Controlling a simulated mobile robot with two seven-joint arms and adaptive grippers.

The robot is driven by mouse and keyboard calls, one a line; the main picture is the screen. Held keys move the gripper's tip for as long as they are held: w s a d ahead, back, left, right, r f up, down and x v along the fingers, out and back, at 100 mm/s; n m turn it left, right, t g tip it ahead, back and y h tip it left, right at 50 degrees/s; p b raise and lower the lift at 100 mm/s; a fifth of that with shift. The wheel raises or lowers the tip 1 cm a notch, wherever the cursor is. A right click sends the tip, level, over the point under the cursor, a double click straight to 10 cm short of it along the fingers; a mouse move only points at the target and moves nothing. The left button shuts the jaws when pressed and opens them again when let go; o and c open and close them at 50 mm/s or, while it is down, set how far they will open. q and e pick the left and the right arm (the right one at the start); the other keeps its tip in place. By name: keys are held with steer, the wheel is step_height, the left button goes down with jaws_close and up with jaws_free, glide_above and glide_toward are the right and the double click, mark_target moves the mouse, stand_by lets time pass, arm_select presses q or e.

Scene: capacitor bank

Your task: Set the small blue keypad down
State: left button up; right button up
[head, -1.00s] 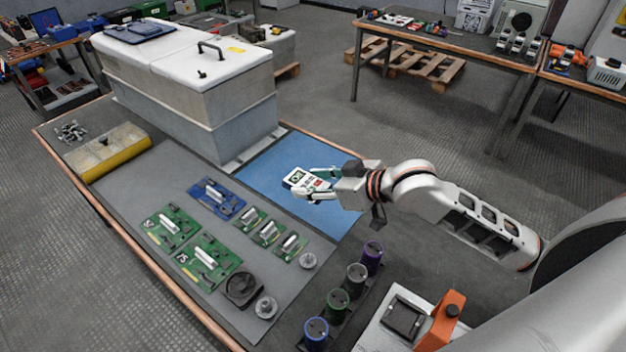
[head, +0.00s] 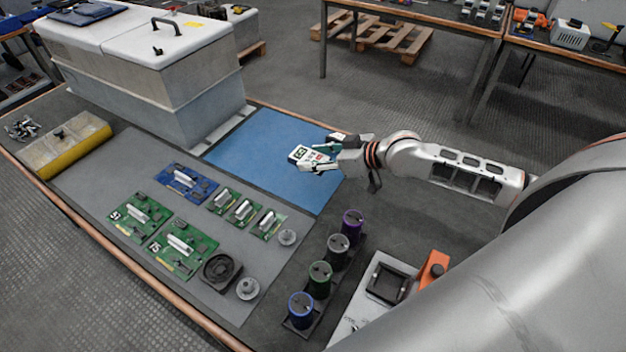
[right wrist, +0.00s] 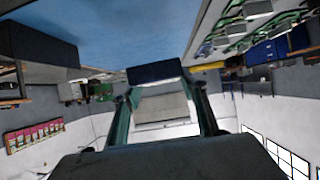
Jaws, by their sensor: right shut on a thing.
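My right gripper (head: 320,157) is shut on a small boxy device, which I take to be the small blue keypad (head: 304,155). In the head view its face looks white with a dark display and a touch of red. In the right wrist view the keypad (right wrist: 156,73) shows a dark blue end and a grey side between the two green fingers. The gripper and keypad are over the right part of the blue mat (head: 262,150); the gap beneath cannot be judged. My left gripper is not in view.
A large grey cabinet (head: 150,90) stands behind and left of the mat. Green boards (head: 180,245) and a blue board (head: 187,182) lie on the grey mat in front. Several capacitors (head: 320,278) stand in a row at the front right. Most of the blue mat is clear.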

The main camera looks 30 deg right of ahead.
mark_target(314, 186)
steer(key=shift+o, duration=0.2)
step_height(314, 186, down, 4)
steer(key=shift+f+b, duration=0.1)
steer(key=shift+b, duration=0.2)
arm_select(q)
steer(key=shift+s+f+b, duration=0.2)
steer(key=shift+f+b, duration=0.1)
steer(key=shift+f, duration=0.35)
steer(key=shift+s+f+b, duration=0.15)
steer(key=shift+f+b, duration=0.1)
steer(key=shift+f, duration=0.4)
arm_select(e)
steer(key=shift+f, duration=2.15)
steer(key=shift+f, duration=0.2)
steer(key=o, duration=1.1)
steer(key=shift+r, duration=0.1)
steer(key=shift+s+r, duration=0.1)
steer(key=shift+r, duration=0.1)
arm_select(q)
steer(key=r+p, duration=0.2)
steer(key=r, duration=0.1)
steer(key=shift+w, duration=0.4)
arm_select(e)
steer(key=v, duration=1.1)
steer(key=shift+s+d+r, duration=0.15)
steer(key=shift+s+d, duration=0.15)
